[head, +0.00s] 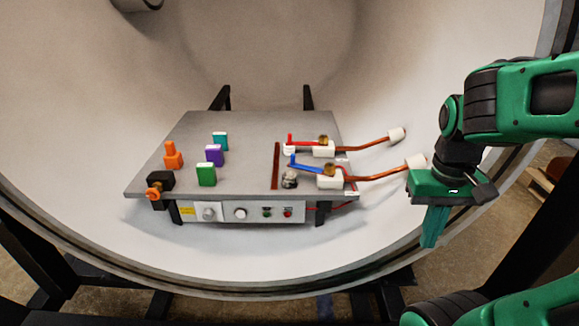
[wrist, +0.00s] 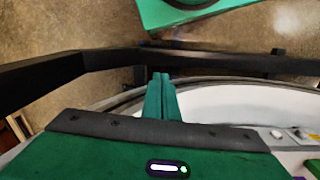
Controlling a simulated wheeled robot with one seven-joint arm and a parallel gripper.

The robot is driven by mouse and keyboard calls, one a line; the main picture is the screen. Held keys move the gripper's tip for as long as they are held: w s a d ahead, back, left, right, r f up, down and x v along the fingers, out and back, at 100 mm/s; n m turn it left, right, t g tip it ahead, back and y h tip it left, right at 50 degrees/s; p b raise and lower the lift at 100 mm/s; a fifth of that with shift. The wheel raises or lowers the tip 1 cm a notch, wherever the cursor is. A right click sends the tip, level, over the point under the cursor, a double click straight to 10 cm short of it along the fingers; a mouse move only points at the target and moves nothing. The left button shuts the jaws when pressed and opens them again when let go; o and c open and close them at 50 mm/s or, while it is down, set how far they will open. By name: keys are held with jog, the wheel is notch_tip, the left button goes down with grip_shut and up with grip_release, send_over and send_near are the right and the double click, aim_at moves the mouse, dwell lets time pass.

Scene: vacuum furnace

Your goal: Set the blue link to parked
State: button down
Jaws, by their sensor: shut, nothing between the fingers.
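The blue link (head: 309,166) is a flat bar on the right part of the grey platform (head: 250,160). Its right end meets a brass knob (head: 329,170) on a white block (head: 330,182). Its left end has a small upright blue tab and lies above or near a shiny metal post (head: 289,181); I cannot tell if they touch. My gripper (head: 431,243) points down to the right of the platform, well apart from the link. Its green fingers are together and empty, and they also show in the wrist view (wrist: 161,80). The link is not seen in the wrist view.
A similar red link (head: 304,142) lies just behind the blue one. Copper rods (head: 375,174) run right from both blocks. Green (head: 206,175), purple (head: 214,155) and teal (head: 220,141) blocks and an orange piece (head: 173,157) stand left. The curved chamber rim (head: 300,290) surrounds the front.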

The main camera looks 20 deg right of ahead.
jog(key=w+f+n+g+h, duration=0.1)
jog(key=w+f+n+h, duration=0.45)
jog(key=w+n, duration=0.45)
jog(key=n+t+h, duration=0.6)
jog(key=n+t, duration=0.9)
jog(key=n, duration=0.8)
send_near(293, 159)
jog(key=x, duration=0.6)
jog(key=shift+w+d, duration=0.15)
